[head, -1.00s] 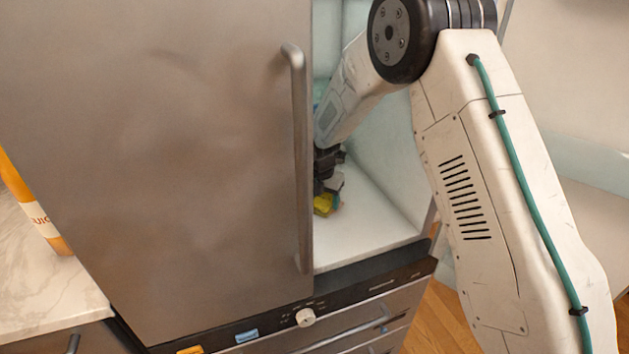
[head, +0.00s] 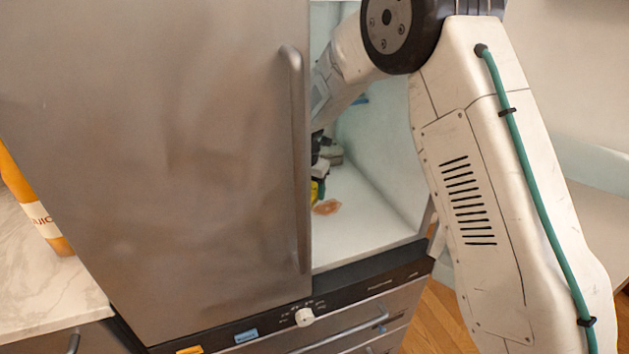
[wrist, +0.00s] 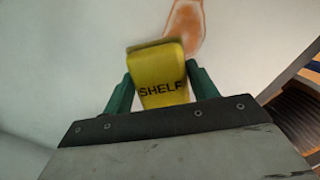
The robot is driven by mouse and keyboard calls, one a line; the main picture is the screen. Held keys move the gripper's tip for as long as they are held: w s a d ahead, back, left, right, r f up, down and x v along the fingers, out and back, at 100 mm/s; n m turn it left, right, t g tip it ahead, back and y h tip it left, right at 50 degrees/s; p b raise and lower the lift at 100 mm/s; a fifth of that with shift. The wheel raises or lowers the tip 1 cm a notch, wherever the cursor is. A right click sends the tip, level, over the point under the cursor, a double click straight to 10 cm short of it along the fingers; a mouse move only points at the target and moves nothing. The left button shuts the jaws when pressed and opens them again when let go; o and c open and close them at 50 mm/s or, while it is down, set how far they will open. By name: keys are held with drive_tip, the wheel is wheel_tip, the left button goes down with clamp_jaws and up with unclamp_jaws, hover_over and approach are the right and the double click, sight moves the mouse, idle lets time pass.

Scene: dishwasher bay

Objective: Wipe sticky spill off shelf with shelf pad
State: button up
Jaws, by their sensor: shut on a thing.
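My gripper (wrist: 160,90) is shut on the yellow shelf pad (wrist: 162,72), which has "SHELF" printed on it. The green fingers sit on either side of the pad. In the head view my gripper (head: 320,172) is inside the compartment, partly behind the door edge, with a sliver of the yellow pad (head: 316,190) showing. An orange-brown sticky spill (head: 327,207) lies on the white shelf (head: 365,230), just right of and nearer than the pad. In the wrist view the spill (wrist: 187,25) lies just beyond the pad. I cannot tell whether the pad touches the shelf.
The grey door (head: 160,170) with its vertical handle (head: 296,160) covers the left of the opening. The compartment's right wall (head: 385,150) is close to my arm. A control panel with a white knob (head: 305,317) runs below. A juice bottle (head: 35,210) stands on the left counter.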

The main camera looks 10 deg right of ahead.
drive_tip(key=shift+r, duration=1.3)
